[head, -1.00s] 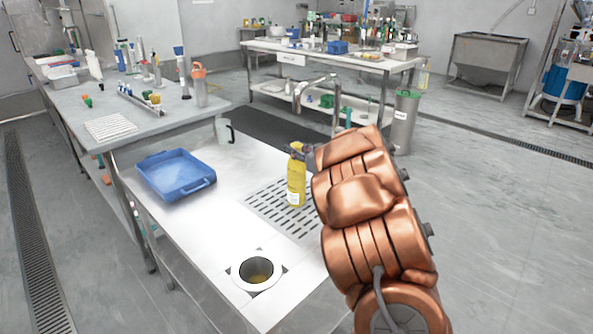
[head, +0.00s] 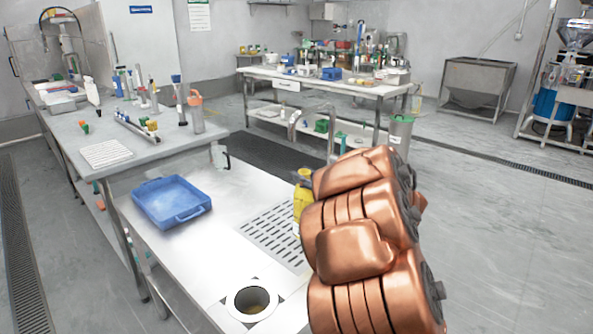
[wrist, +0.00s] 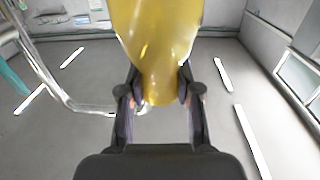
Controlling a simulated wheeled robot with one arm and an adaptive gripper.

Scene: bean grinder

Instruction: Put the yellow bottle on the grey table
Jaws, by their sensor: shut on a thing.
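The yellow bottle (head: 302,196) shows at the left edge of my copper-coloured arm in the head view, over the steel counter's slotted drain area and partly hidden. In the wrist view the bottle (wrist: 158,45) fills the top middle. My gripper (wrist: 157,92) has a finger on each side of it and is shut on it; in the head view the arm hides the gripper. I cannot tell whether the bottle's base touches the counter. The grey table (head: 130,140) stands at the left, beyond the steel counter.
The grey table carries a white rack (head: 106,153), an orange-topped cylinder (head: 196,112) and several tubes. Bare surface shows near its front right edge.

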